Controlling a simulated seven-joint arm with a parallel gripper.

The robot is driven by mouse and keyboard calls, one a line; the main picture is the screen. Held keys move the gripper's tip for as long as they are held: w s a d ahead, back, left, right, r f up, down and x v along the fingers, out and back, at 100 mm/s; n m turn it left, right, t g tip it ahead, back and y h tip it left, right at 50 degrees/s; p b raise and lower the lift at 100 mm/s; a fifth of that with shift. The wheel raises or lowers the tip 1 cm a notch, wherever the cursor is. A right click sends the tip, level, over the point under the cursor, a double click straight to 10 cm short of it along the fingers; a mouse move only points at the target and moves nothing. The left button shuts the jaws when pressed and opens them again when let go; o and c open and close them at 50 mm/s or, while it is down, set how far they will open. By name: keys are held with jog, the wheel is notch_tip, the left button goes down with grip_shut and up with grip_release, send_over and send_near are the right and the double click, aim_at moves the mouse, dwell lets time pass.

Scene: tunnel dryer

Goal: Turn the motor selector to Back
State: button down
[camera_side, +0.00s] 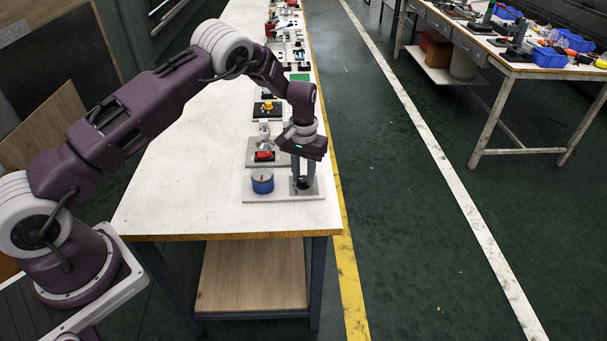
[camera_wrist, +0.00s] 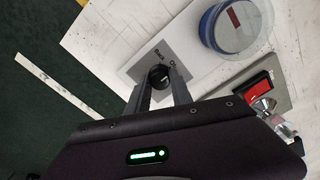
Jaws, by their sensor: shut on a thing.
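In the side view the grey plate (camera_side: 316,189) sits at the right end of a pale base board. My gripper (camera_side: 304,185) points down over this plate, and its fingers hide most of the knob there. In the wrist view my gripper (camera_wrist: 159,88) has its two fingers on either side of the knob, shut on it. The knob's pointing direction cannot be made out.
A blue round dial (camera_side: 262,182) stands left of the selector on the same board. Behind it is a grey plate with a red switch (camera_side: 264,155), then a yellow knob (camera_side: 268,105). The white table's (camera_side: 190,180) left part is clear.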

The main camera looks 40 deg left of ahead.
aim_at(303, 178)
jog(key=n, duration=0.4)
jog(key=shift+n, duration=2.9)
jog(key=c, duration=1.1)
grip_release()
jog(key=shift+r, duration=0.1)
notch_tip(303, 178, up, 7)
jog(key=shift+f, duration=0.1)
